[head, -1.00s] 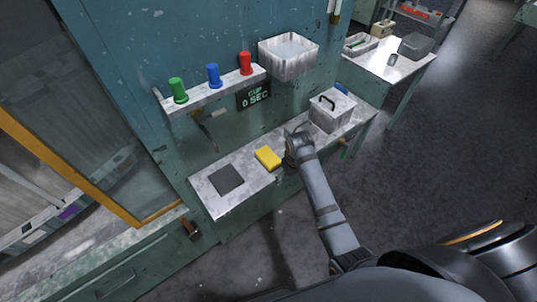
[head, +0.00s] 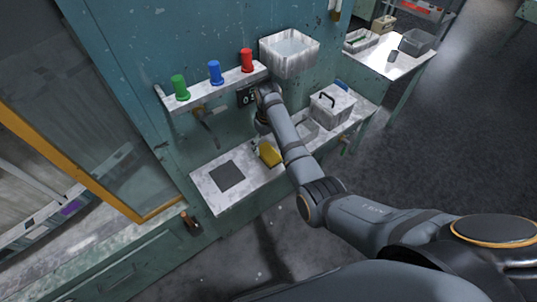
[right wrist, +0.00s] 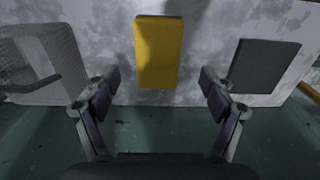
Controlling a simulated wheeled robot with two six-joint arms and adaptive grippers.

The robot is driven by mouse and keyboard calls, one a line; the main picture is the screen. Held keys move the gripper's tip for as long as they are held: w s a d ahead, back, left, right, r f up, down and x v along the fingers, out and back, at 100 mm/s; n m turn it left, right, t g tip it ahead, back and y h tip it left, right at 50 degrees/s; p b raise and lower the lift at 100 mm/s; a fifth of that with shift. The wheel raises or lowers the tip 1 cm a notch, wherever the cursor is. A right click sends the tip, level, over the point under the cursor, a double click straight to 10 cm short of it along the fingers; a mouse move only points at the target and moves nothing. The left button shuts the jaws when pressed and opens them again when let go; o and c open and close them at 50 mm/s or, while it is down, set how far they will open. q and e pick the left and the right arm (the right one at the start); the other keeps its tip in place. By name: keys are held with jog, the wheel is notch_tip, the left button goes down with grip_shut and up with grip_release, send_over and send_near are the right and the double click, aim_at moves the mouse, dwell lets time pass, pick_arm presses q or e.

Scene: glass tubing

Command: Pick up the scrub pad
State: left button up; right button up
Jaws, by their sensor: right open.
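The scrub pad is a yellow block (head: 270,155) on the pale shelf, partly covered by my right arm in the head view. In the right wrist view the yellow pad (right wrist: 159,52) lies ahead of the fingers, near the middle. My right gripper (right wrist: 160,85) is open, its two fingers apart on either side of the pad's near end in the picture, with nothing between them. In the head view the right gripper (head: 264,128) hangs above the shelf by the pad, mostly hidden by its wrist. My left gripper is not in view.
A dark flat square (head: 227,176) lies left of the pad on the shelf (head: 224,205). A lidded metal box (head: 330,107) stands to the right, with a mesh basket (right wrist: 45,55) nearer the pad. Green, blue and red pegs (head: 215,72) and a white bin (head: 290,52) are above.

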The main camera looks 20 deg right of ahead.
aim_at(269, 153)
jog(key=shift+f, duration=0.5)
notch_tip(269, 153, down, 4)
jog(key=shift+w+d+f+p, duration=0.15)
jog(key=shift+f+p, duration=0.1)
jog(key=shift+p, duration=0.4)
jog(key=c, duration=1.3)
jog(key=shift+o, duration=0.2)
jog(key=shift+r, duration=0.15)
jog(key=r, duration=0.2)
jog(key=r+b, duration=0.1)
jog(key=r, duration=0.1)
jog(key=r+b, duration=0.1)
jog(key=r, duration=0.1)
jog(key=shift+s+r, duration=0.35)
jog(key=s+d, duration=0.3)
jog(key=s, duration=0.6)
jog(key=s+d+p, duration=0.1)
jog(key=s+d, duration=0.2)
jog(key=s, duration=0.6)
jog(key=shift+s+d, duration=0.15)
jog(key=shift+d, duration=0.2)
